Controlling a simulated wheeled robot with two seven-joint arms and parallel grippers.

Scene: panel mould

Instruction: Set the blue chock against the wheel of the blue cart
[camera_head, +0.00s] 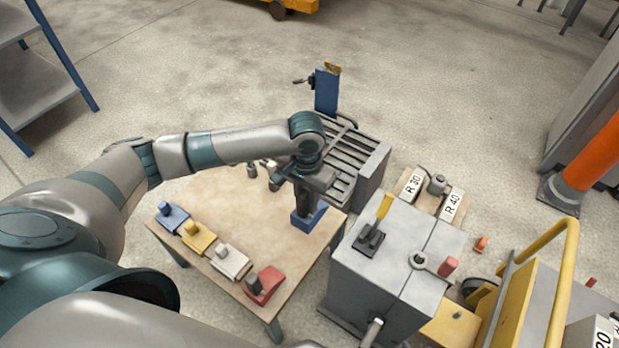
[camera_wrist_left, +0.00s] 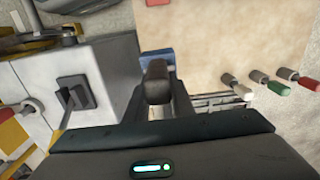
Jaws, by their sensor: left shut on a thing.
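My left gripper (camera_head: 305,190) is over the right part of the wooden table (camera_head: 225,195), pointing down. It is shut on a blue block (camera_head: 308,218), which also shows in the left wrist view (camera_wrist_left: 156,57) below a dark handle-like part (camera_wrist_left: 157,88). I cannot tell whether this block touches the table. Another blue block with a knob (camera_head: 172,217) sits at the table's left edge, in a row with yellow (camera_head: 198,238), white (camera_head: 231,262) and red (camera_head: 264,285) ones. I cannot make out a blue cart or its wheel. My right gripper is not in view.
A grey cabinet (camera_head: 385,275) with a lever stands close to the table's right edge. A slatted grey machine (camera_head: 350,160) with a blue post (camera_head: 327,92) stands behind. A yellow-railed cart (camera_head: 535,290) is at right. Open floor lies beyond the machine.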

